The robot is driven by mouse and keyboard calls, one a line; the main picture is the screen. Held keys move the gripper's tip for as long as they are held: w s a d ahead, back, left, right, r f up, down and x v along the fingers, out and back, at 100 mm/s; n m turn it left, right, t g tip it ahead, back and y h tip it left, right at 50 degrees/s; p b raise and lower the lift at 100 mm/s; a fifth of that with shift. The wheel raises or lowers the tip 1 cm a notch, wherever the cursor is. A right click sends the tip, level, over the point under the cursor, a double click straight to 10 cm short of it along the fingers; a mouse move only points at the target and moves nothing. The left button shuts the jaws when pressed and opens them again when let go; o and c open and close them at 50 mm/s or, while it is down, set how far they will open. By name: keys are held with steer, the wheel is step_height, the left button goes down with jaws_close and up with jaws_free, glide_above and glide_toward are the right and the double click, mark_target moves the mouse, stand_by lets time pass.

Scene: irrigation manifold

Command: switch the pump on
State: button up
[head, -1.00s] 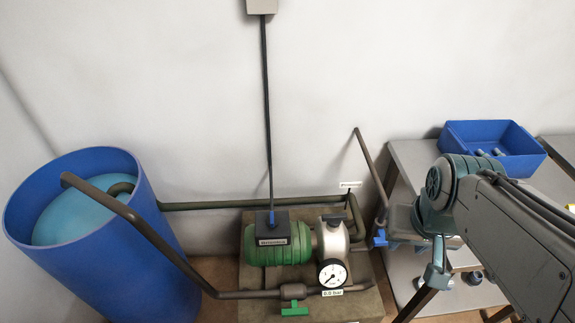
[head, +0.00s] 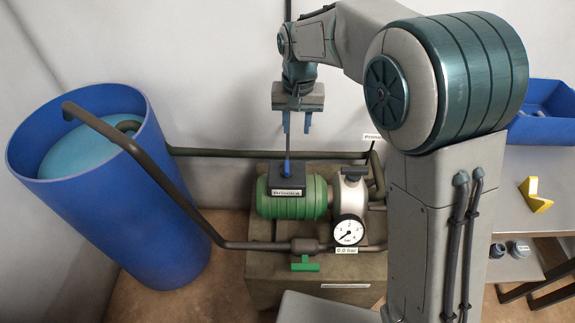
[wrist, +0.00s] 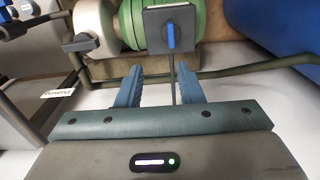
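The green pump (head: 290,205) sits on a plinth. A dark switch box (head: 288,182) with a blue knob (head: 288,165) is on top of it. The wrist view shows the switch box (wrist: 152,18) and its blue knob (wrist: 171,36) just beyond my fingertips. My gripper (head: 297,128) hangs above and behind the pump, fingers down. In the wrist view my gripper (wrist: 160,78) is open and empty, its two blue fingers apart and not touching the knob. The pressure gauge (head: 348,231) is marked 0.0 bar.
A blue barrel (head: 145,215) stands at the left, with dark pipes (head: 185,210) running to the pump. A green valve handle (head: 305,264) is at the front. A black cable runs up from the switch box. A blue bin (head: 545,125) and a yellow piece (head: 535,196) are on the right.

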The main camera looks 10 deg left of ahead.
mark_target(287, 166)
steer(key=f, duration=0.5)
steer(key=a+f+b, duration=0.1)
steer(key=f, duration=0.4)
steer(key=a+f, duration=0.1)
steer(key=f, duration=0.4)
steer(key=shift+w+a+f, duration=0.1)
steer(key=shift+a+f, duration=0.1)
jaws_close()
